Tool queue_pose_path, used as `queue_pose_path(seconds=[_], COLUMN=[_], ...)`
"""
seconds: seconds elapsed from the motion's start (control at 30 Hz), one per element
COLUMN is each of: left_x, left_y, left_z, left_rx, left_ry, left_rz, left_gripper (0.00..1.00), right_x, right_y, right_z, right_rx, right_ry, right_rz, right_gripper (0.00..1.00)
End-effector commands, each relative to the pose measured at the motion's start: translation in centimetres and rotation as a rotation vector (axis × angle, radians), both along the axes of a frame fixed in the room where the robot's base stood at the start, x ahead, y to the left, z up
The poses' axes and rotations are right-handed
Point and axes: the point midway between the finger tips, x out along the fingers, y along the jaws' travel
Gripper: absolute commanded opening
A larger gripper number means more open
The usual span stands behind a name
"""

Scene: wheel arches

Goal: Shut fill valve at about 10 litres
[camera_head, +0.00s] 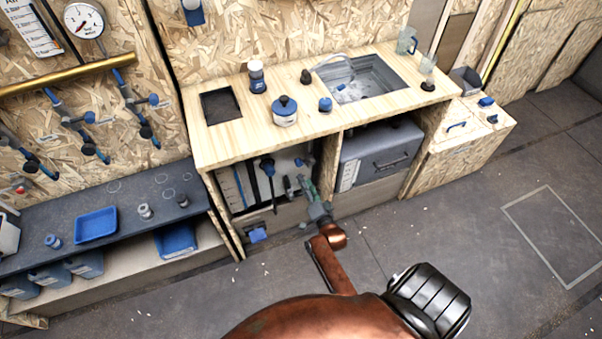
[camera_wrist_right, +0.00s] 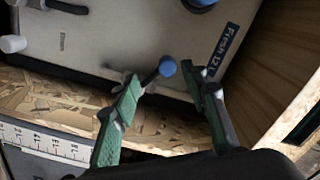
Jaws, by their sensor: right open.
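A blue-tipped valve handle (camera_wrist_right: 167,67) on a short dark stem stands out from a pale tank (camera_wrist_right: 110,35) in the right wrist view. The tank has a blue "Fresh 12" label (camera_wrist_right: 222,50). I cannot tell from the picture whether this is the fill valve, or its exact position. My right gripper (camera_wrist_right: 165,88) is open with green-padded fingers, one either side of the handle, and no grip shows. In the head view my right gripper (camera_head: 303,187) reaches into the open compartment under the counter. No water level can be read. My left gripper is out of view.
The wooden counter (camera_head: 225,146) overhangs the compartment, and a wooden panel (camera_head: 328,170) stands close right of my gripper. A grey case (camera_head: 380,150) fills the adjoining bay. A numbered scale strip (camera_wrist_right: 45,140) shows low left in the wrist view. The floor (camera_head: 440,225) at right is mostly clear.

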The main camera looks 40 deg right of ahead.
Motion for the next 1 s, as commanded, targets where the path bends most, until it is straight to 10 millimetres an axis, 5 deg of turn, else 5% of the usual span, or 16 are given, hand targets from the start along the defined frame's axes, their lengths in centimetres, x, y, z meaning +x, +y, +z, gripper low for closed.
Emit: queue_pose_path(seconds=[0.2,0.63,1.0], left_x=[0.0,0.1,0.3], left_y=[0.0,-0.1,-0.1], left_z=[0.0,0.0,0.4], left_rx=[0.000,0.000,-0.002], left_ry=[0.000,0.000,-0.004], left_rz=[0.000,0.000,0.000], left_gripper=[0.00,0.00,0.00], right_x=[-2.5,-2.8,-4.2], right_y=[0.8,0.7,-3.7], right_z=[0.0,0.4,8.5], right_rx=[0.000,-0.011,-0.326], right_ry=[0.000,0.003,0.256], right_rz=[0.000,0.006,0.160], right_gripper=[0.41,0.34,0.09])
